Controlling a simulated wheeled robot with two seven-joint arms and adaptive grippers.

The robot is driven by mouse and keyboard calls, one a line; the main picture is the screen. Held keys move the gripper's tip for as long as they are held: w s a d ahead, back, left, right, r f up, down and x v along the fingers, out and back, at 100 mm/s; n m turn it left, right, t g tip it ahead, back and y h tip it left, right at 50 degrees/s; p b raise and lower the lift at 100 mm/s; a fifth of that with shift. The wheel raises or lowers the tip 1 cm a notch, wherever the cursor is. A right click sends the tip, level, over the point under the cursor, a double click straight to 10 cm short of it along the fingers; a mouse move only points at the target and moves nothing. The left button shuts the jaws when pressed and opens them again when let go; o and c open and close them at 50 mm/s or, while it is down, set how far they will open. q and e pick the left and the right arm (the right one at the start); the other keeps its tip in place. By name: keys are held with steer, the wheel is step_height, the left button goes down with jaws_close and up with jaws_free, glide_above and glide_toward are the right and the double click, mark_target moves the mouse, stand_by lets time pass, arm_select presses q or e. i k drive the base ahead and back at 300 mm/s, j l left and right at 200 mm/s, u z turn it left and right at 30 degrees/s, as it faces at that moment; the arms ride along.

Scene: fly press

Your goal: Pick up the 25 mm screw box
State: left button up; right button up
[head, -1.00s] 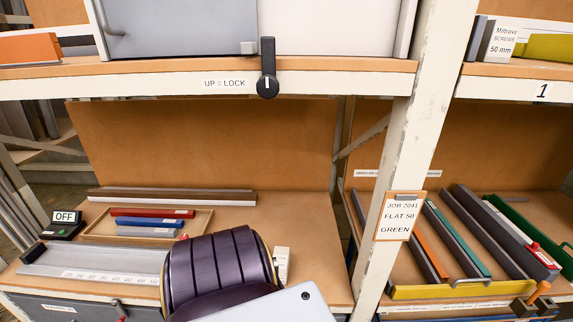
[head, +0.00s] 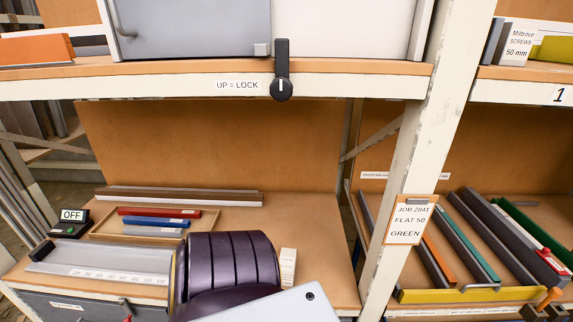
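No box with a readable 25 mm label shows. A white box (head: 518,44) on the upper right shelf reads "Mitrove screws 50 mm". A small cream box (head: 288,266) stands on the lower left shelf, just right of my dark purple arm link; its print is too small to read, and its lower part is close to my arm. Neither of my grippers is in view, so their grip cannot be seen.
A tray (head: 101,237) with red and blue bars lies on the lower left shelf, behind a grey ruled plate (head: 60,256). A white upright post (head: 414,150) divides the bays. Long bars fill the yellow-fronted tray (head: 470,295).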

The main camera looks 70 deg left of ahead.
mark_target(288, 256)
steer(key=j+u, duration=0.1)
steer(key=u, duration=2.15)
